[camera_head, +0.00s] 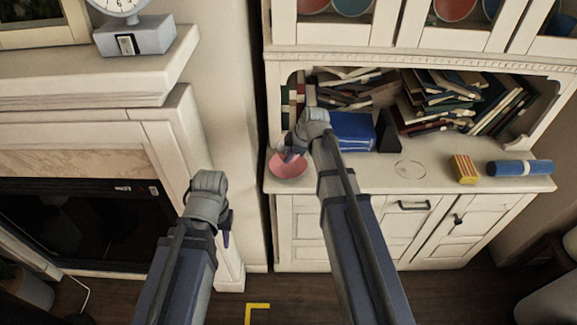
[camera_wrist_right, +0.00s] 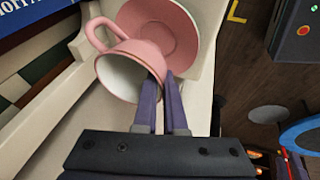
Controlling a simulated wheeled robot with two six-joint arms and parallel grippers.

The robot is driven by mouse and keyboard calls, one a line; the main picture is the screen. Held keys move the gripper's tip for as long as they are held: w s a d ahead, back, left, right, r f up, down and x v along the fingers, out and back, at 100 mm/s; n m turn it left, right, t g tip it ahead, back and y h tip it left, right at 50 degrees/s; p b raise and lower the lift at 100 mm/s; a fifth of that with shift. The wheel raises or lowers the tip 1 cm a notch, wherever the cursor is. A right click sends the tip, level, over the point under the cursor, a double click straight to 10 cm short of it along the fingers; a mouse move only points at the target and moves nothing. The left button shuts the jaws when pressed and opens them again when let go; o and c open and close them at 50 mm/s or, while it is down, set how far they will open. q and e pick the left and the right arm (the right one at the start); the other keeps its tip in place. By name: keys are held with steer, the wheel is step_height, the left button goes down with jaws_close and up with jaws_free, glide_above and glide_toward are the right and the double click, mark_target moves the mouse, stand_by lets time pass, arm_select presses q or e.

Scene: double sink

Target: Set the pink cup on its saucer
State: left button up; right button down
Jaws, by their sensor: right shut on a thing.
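The pink cup (camera_wrist_right: 128,62), with a pale inside and a loop handle at the upper left, is in the right wrist view. My right gripper (camera_wrist_right: 160,82) is shut on its rim. The pink saucer (camera_wrist_right: 182,30) lies just beyond the cup, which covers part of it; whether they touch is unclear. In the head view the saucer (camera_head: 288,168) is at the left end of the cabinet counter, under my right gripper (camera_head: 291,155); the cup is not clear there. My left gripper (camera_head: 227,228) hangs in front of the fireplace side, its fingers too small to judge.
Right along the counter (camera_head: 445,180) are a faint ring outline (camera_head: 409,169), a striped yellow-red box (camera_head: 463,168) and a blue roll (camera_head: 520,168). A blue box (camera_head: 352,131) and piled books (camera_head: 450,100) stand behind. The saucer is near the counter's left edge.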

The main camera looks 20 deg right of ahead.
steer(key=shift+f+b, duration=1.45)
steer(key=shift+f, duration=0.3)
steer(key=shift+f+b, duration=0.3)
steer(key=c, duration=1)
jaws_free()
steer(key=shift+r, duration=0.15)
